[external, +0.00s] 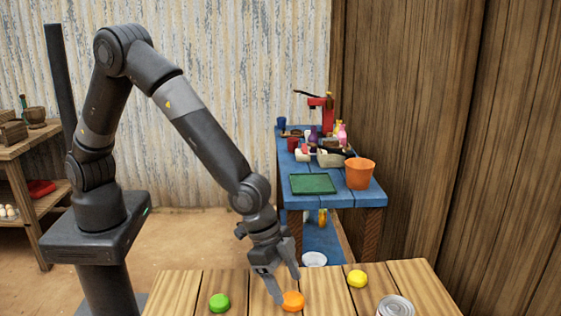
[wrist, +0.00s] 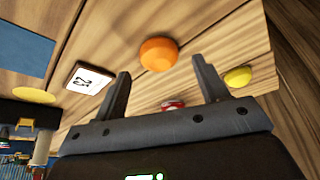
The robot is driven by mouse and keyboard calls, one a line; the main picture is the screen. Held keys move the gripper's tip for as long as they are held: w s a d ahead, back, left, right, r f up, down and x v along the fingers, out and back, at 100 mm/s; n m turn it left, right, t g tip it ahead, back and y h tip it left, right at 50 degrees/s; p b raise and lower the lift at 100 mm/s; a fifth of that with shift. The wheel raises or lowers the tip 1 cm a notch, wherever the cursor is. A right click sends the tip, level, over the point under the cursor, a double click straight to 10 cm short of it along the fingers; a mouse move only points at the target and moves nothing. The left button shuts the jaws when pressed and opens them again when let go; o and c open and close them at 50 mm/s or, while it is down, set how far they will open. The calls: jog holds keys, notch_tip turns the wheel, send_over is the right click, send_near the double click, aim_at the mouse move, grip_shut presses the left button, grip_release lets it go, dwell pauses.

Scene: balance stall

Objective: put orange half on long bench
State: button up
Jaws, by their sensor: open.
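The orange half (external: 292,301) lies on the plank-topped wooden table (external: 180,293) in the foreground. It also shows in the wrist view (wrist: 158,54), just beyond the fingertips and roughly centred between them. My gripper (external: 286,288) points down at the orange half, with one finger partly in front of it in the external view. In the wrist view my gripper (wrist: 162,68) is open, with nothing between its fingers. I cannot tell for sure which surface is the long bench; a blue plank-topped bench (external: 345,194) stands behind, to the right.
On the wooden table are a green round thing (external: 219,302), a yellow one (external: 357,278) and a can (external: 395,306). The wrist view shows a numbered card (wrist: 88,78). The blue bench holds a green tray (external: 313,184), an orange bucket (external: 360,173) and clutter behind.

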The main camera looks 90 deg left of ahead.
jog(key=v, duration=0.9)
jog(key=s+a+r+n+t, duration=0.1)
jog(key=s+a+r, duration=0.4)
jog(key=a+r, duration=0.3)
jog(key=s+a+r+n, duration=0.2)
jog(key=s+a+r, duration=0.35)
jog(key=a, duration=0.45)
jog(key=s+a+r+n+y, duration=0.1)
jog(key=s+a+r, duration=0.1)
jog(key=s+a, duration=0.4)
jog(key=s+a+r+n+y, duration=0.1)
jog(key=s+a+r+n, duration=0.1)
jog(key=s+a, duration=0.4)
jog(key=s, duration=0.5)
jog(key=shift+a+t, duration=0.15)
jog(key=shift+t, duration=0.25)
